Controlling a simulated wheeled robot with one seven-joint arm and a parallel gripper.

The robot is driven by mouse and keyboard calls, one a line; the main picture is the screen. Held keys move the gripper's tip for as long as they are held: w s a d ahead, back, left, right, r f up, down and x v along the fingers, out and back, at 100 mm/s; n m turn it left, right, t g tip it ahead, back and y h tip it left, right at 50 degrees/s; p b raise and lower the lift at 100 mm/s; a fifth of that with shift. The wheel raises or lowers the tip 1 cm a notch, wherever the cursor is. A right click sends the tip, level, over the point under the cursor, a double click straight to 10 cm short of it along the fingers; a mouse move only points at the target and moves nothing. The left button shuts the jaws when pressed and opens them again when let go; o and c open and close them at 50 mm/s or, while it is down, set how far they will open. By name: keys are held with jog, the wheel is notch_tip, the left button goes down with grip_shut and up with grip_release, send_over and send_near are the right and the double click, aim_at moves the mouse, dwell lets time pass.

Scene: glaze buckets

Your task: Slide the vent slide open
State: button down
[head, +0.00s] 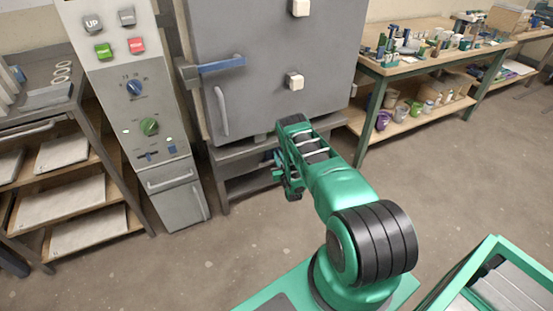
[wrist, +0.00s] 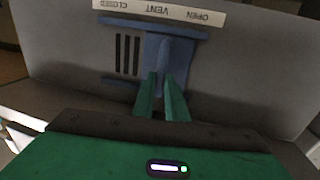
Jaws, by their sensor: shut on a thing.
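The blue vent slide (wrist: 165,52) sits in a blue-railed track on a grey panel in the wrist view. Its plate is right of the middle of the track, under the OPEN side of an upside-down label (wrist: 160,12) reading CLOSED, VENT, OPEN. Several dark vent slots (wrist: 127,55) show uncovered to the left of the plate. My gripper (wrist: 162,90) is shut on the slide's upright handle, one green finger on each side. In the head view my gripper (head: 279,170) is at the lower front of the grey kiln (head: 265,75); the slide is hidden there.
A control panel (head: 125,80) with buttons and knobs stands left of the kiln. A shelf rack (head: 65,200) is at far left. A workbench (head: 425,60) with tools and pots stands right. The floor (head: 440,170) between is clear.

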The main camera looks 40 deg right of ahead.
jog(key=c, duration=1.8)
grip_release()
jog(key=shift+o, duration=0.2)
jog(key=shift+s, duration=0.1)
jog(key=v, duration=1)
jog(key=shift+s+a, duration=0.15)
jog(key=shift+s, duration=0.1)
